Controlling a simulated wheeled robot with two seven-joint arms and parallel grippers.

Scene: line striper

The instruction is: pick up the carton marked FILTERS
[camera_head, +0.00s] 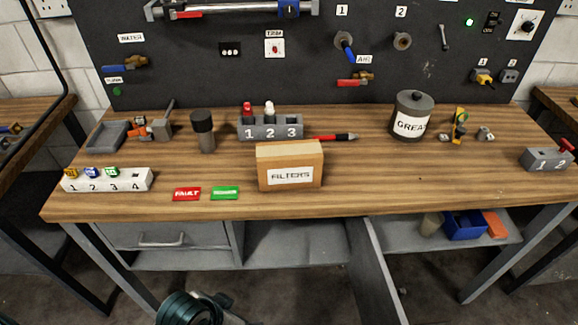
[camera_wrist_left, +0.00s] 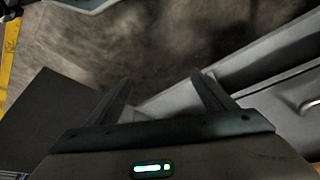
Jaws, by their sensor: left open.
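The carton marked FILTERS (camera_head: 290,153) is a brown cardboard box with a white label on its front. It stands upright on the wooden workbench (camera_head: 370,190), near the front edge and around the middle. Nothing holds it, and its label faces me. My left gripper (camera_wrist_left: 163,92) shows in the left wrist view with its two fingers apart and nothing between them. It is over the floor, beside a grey drawer front with a handle, away from the carton. The carton is not in the left wrist view. My right gripper is in neither view.
Red FAULT (camera_head: 186,194) and green (camera_head: 225,193) tags lie left of the carton. Behind it are a numbered grey holder (camera_head: 272,132) and a red-black marker (camera_head: 335,137). A GREASE tin (camera_head: 411,115) stands further right.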

